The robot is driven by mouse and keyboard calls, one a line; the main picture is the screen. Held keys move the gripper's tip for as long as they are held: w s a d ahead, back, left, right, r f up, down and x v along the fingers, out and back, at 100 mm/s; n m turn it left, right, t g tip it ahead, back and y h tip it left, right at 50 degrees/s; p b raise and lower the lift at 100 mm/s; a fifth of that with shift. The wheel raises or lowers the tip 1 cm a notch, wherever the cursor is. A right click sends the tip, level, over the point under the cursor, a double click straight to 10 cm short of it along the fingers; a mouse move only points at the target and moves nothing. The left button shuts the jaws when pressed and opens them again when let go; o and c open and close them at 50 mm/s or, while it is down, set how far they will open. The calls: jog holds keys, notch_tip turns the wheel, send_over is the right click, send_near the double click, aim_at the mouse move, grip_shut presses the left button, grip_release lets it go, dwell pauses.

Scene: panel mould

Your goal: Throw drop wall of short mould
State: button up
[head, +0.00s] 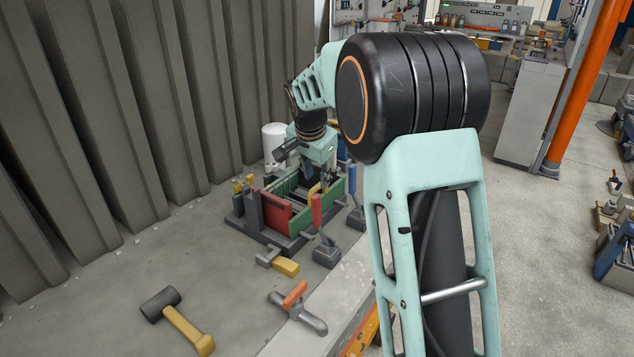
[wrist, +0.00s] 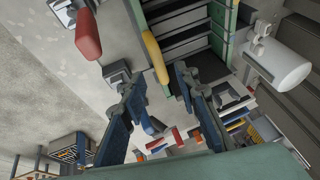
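The mould (head: 331,190) is a box with green side walls and dark slats inside, standing on a dark base. A red panel (head: 276,214) closes its near left end; I cannot tell for sure whether this is the drop wall. Red, blue and yellow handles stand around the mould. My gripper (head: 318,178) is over the mould, partly hidden by its own wrist. In the wrist view my gripper (wrist: 155,85) has its two dark fingers well apart, with nothing held. A yellow handle (wrist: 154,57) shows just beyond the fingertips, with a red handle (wrist: 87,34) to the left.
A mallet (head: 180,322) and an orange-handled trowel (head: 296,310) lie on the near surface. A yellow-and-grey tool (head: 282,264) lies before the mould. A white cylinder (head: 274,138) stands behind it. Ribbed grey panels (head: 130,100) rise at the left.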

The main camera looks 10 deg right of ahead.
aim_at(318, 185)
jog(key=shift+x, duration=1.6)
grip_shut()
